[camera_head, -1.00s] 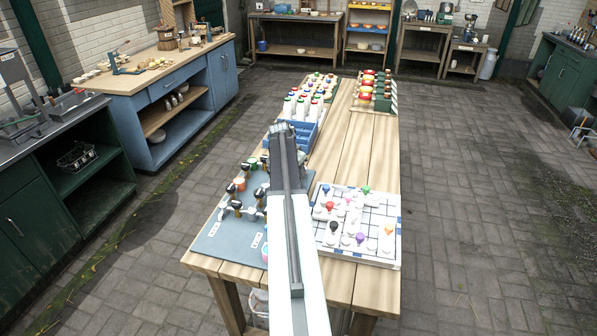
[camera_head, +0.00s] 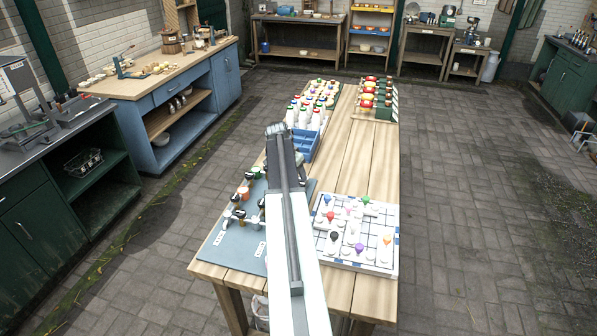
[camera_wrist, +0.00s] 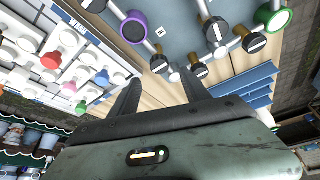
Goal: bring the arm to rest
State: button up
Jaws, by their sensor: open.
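My arm reaches forward over the wooden table (camera_head: 345,150) in the head view, and my gripper end (camera_head: 277,130) is beyond the grey mat, near the blue tray. The fingers are hard to make out there. In the wrist view my gripper (camera_wrist: 160,82) has its two dark fingers apart, with nothing between them but the wooden table top behind.
Knobbed fittings stand on the grey mat (camera_head: 232,241), left of my arm. A white gridded board (camera_head: 375,262) with coloured pieces lies right of it. White bottles and a blue tray (camera_head: 306,147) are farther back. Paved floor at right (camera_head: 460,200) is clear.

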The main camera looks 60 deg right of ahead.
jog(key=shift+a+r, duration=0.25)
jog(key=shift+r, duration=0.25)
